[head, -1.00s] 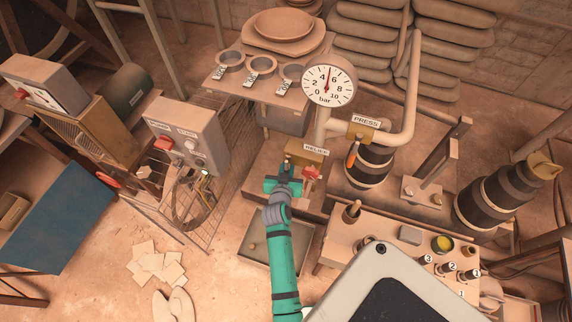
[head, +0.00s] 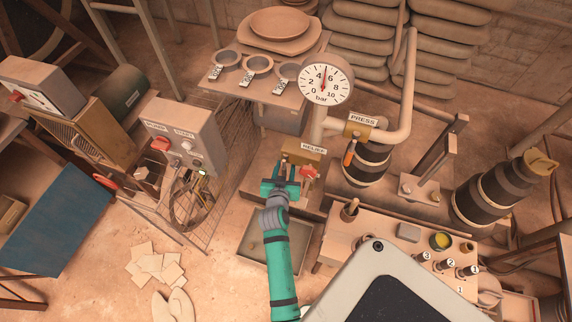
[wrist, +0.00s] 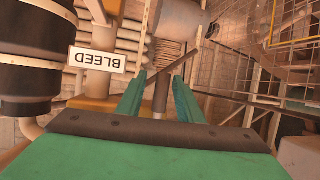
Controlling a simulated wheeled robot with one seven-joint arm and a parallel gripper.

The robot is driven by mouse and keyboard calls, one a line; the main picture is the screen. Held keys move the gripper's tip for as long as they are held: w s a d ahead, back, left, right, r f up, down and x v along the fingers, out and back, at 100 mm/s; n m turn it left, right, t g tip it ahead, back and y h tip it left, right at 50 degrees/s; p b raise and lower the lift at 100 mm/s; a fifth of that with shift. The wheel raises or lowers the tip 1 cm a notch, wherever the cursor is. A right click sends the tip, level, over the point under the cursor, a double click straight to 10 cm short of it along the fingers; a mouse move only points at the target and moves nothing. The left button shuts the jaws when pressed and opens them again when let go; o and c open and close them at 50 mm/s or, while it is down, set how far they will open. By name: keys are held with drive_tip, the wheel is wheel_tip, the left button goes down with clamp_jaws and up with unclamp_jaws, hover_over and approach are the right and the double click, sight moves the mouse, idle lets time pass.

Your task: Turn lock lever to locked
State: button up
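My gripper (head: 284,170) is in the middle of the head view, just in front of the RELIEF box (head: 303,152). Its two green fingers also show in the wrist view (wrist: 157,90); they are apart. A brown upright rod or handle (wrist: 161,92) shows between them there, and I cannot tell whether they touch it. A red handle (head: 309,172) is just right of my gripper. An orange lever (head: 349,153) hangs below the PRESS label (head: 362,120). No label marks a lock lever, so I cannot tell which part it is.
A BLEED label (wrist: 98,60) is upside down left of the fingers in the wrist view, near a dark cylinder (wrist: 38,60). A pressure gauge (head: 324,85) and pipe stand behind. A control box (head: 183,140) is left. A small table (head: 350,229) with numbered pegs is right.

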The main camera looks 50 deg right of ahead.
sight(284, 173)
drive_tip(key=v, duration=0.8)
drive_tip(key=shift+s+a+r, duration=0.1)
drive_tip(key=shift+s+a, duration=0.1)
drive_tip(key=shift+a, duration=0.05)
drive_tip(key=s+a+n+t+y, duration=0.3)
drive_tip(key=a, duration=0.9)
drive_tip(key=s+a+n+t+y, duration=0.2)
drive_tip(key=s+a, duration=0.1)
drive_tip(key=a, duration=0.9)
drive_tip(key=s+a+r+n+t+y, duration=0.3)
drive_tip(key=s+a+r+n+y, duration=0.3)
drive_tip(key=s+a+r, duration=0.4)
drive_tip(key=s+r, duration=0.2)
drive_tip(key=s, duration=0.2)
drive_tip(key=shift+w+r, duration=0.1)
